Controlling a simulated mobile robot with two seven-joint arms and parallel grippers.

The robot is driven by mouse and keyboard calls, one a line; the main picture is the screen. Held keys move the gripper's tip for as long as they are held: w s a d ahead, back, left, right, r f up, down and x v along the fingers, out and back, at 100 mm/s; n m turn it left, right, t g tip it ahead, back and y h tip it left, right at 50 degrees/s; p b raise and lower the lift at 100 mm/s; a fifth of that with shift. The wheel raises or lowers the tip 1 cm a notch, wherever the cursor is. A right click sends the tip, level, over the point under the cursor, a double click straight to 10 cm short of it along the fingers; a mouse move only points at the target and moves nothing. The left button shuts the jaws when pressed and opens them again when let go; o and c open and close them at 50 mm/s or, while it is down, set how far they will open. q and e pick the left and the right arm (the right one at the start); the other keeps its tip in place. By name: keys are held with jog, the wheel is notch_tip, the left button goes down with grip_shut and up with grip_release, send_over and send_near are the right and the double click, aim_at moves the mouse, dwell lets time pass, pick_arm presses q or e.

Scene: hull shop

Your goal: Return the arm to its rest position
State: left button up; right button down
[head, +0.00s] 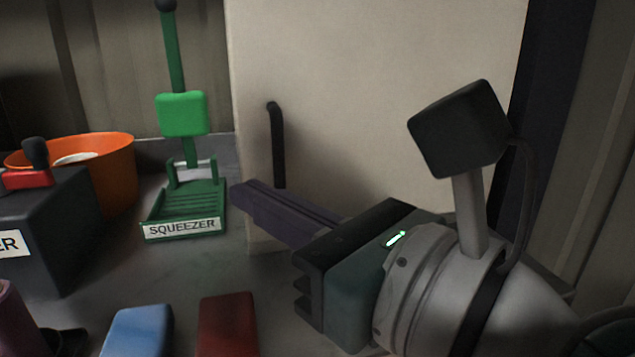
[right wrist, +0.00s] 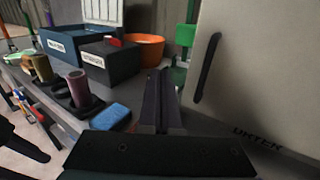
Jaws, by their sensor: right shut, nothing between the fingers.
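My right gripper (head: 240,195) reaches in from the right in the head view. Its dark fingers are together with nothing between them, in front of the beige cabinet (head: 370,90) and just right of the green squeezer (head: 185,205). In the right wrist view the shut fingers (right wrist: 160,80) point away over the bench, with the cabinet to their right. My left gripper is not in view.
A blue block (head: 138,330) and a dark red block (head: 228,325) lie on the bench at the front. An orange bowl (head: 110,165) and a dark labelled box (head: 50,215) stand at left. The cabinet's black handle (head: 277,145) sticks out near the fingers.

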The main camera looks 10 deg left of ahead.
jog(key=w+d+r+m+t+h+p, duration=0.2)
jog(key=d+r+m+t+h+p, duration=0.2)
jog(key=d+r+m+t, duration=0.8)
jog(key=d+f+m+g+h+p, duration=0.2)
jog(key=d+m+g+h+p, duration=0.15)
jog(key=d+m+h, duration=1.2)
jog(key=s+d+f+m+g+y+p, duration=0.1)
jog(key=s+f+m+g, duration=0.25)
jog(key=m, duration=0.25)
jog(key=s+d+f+m+g+p, duration=0.1)
jog(key=s+d+f+m+g, duration=0.1)
jog(key=f+m+g, duration=0.3)
jog(key=s+a+f+m+g+y+p, duration=0.1)
jog(key=s+f+m+g+y+p, duration=0.15)
jog(key=s, duration=0.45)
jog(key=s+a+f+m+g+y+p, duration=0.1)
jog(key=s+f+m+g, duration=0.1)
jog(key=s+m+g, duration=0.3)
jog(key=s+a+r+n+p, duration=0.1)
jog(key=s+r+p, duration=0.2)
jog(key=r+p, duration=3.4)
jog(key=shift+r+t+p, duration=0.2)
jog(key=shift+t+p, duration=0.15)
jog(key=shift+p, duration=0.05)
